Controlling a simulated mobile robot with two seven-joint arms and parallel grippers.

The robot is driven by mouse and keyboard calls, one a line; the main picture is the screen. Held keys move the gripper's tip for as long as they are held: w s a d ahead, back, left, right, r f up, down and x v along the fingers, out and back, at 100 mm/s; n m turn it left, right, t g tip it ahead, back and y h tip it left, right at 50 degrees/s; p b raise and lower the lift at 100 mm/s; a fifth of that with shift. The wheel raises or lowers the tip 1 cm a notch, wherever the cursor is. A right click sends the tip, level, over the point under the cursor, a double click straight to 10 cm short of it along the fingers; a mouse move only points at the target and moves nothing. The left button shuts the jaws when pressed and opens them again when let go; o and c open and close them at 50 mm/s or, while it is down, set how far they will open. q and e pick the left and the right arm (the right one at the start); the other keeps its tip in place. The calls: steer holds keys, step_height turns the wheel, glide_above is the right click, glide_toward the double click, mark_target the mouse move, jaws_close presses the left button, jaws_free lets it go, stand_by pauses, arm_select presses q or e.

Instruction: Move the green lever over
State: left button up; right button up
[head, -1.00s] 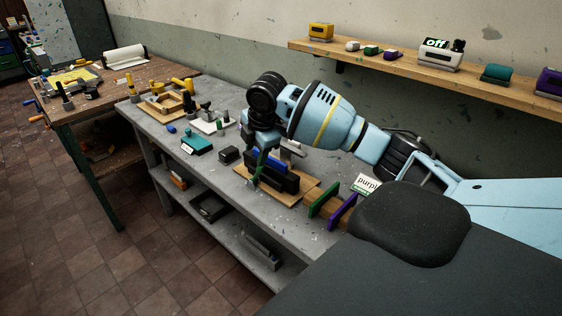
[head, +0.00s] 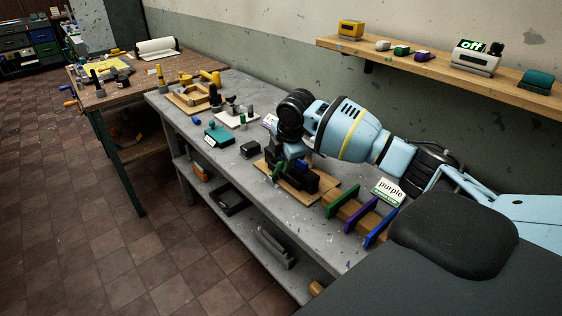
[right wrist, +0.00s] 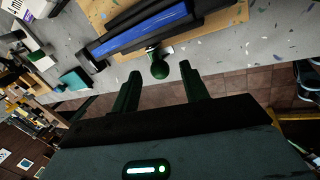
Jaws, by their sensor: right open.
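The green lever shows in the right wrist view as a short stalk with a round green knob (right wrist: 159,69). It stands at the edge of a black device with a blue strip (right wrist: 140,30), mounted on a wooden board (right wrist: 235,14). In the head view the black device (head: 302,178) is on the grey bench, partly covered by my right arm; I cannot make out the lever there. My right gripper (right wrist: 160,82) is open and empty, its dark green fingers on either side of the knob in the picture, apart from it. It also shows in the head view (head: 279,170). My left gripper is not in view.
Green, purple and blue upright plates on a wooden block (head: 348,208), with a "purple" sign (head: 390,191), stand right of the device. A small black box (head: 250,149) and teal box (head: 219,137) lie left. A wall shelf (head: 420,68) is behind, with an "off" display (head: 474,58).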

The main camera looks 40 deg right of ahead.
steer(key=shift+w+f, duration=0.2)
steer(key=shift+f, duration=0.45)
jaws_close()
